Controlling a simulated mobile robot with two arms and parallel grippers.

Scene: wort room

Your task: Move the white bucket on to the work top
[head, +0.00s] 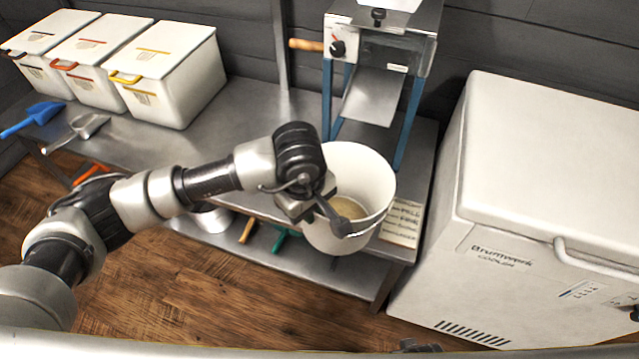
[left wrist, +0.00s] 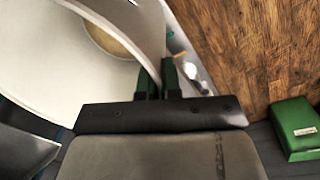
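The white bucket (head: 372,172) is in front of the mill, at the front edge of the steel work top (head: 240,110), and its lower part shows in front of that edge. Something tan lies inside it. My left gripper (head: 340,222) is at the bucket's near rim. In the left wrist view the bucket (left wrist: 60,65) fills the upper left, and the two fingers (left wrist: 160,80) are close together with its wall between them. What is under the bucket is hidden.
A mill on blue legs (head: 408,120) stands behind the bucket. Three lidded white bins (head: 180,85), a blue scoop (head: 35,117) and a metal scoop (head: 80,130) are at the left. The top's middle is clear. A white cooler (head: 530,220) stands close at the right.

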